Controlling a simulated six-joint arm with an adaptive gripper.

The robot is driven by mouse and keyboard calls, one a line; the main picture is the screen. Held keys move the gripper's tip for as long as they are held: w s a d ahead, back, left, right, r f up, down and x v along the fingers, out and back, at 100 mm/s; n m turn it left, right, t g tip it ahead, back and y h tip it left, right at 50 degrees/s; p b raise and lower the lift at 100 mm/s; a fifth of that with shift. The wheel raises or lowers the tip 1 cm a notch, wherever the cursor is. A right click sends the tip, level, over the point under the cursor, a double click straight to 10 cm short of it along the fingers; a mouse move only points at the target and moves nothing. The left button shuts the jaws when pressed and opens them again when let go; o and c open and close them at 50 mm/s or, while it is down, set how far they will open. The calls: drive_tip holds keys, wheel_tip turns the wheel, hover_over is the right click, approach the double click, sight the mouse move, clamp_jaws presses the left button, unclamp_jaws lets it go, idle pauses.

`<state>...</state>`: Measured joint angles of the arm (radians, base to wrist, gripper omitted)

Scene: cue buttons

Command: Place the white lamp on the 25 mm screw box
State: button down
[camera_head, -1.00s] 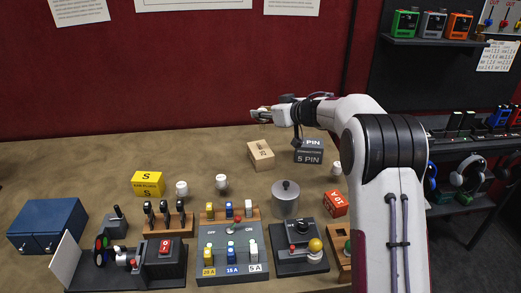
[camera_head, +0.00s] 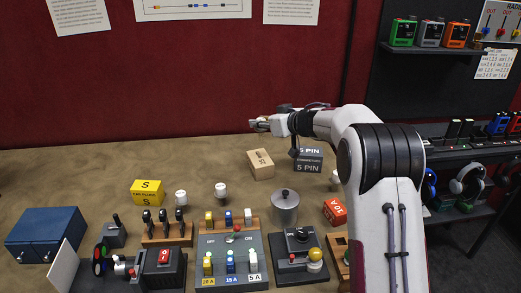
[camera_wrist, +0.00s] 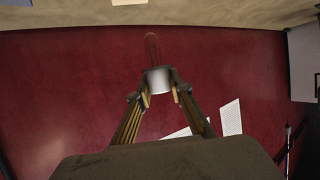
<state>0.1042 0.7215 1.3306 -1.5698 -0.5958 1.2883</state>
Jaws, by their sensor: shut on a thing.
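My gripper (camera_head: 262,123) is in the air in the head view, above and beyond the wooden box in the picture. In the wrist view, my gripper (camera_wrist: 160,92) is shut on a small white cylindrical thing (camera_wrist: 158,80), which looks like the white lamp's base. A dark red, see-through, rounded shape extends beyond it against the red wall. The held thing is hard to make out in the head view. The light wooden box (camera_head: 260,164) stands on the table with turned, hard-to-read lettering; it may be the 25 mm screw box. Its top looks bare.
A grey 5 PIN box (camera_head: 308,160) stands right of the wooden box. A yellow S box (camera_head: 147,192), small white pieces (camera_head: 221,190), a grey canister (camera_head: 285,207) and a red box (camera_head: 335,212) stand nearer.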

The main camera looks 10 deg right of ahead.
sight(261, 141)
drive_tip(key=shift+f, duration=2.5)
drive_tip(key=shift+f, duration=0.1)
drive_tip(key=shift+f, duration=1.8)
drive_tip(key=c, duration=1.8)
unclamp_jaws()
drive_tip(key=shift+f, duration=0.15)
drive_tip(key=shift+r, duration=0.2)
drive_tip(key=shift+v, duration=6)
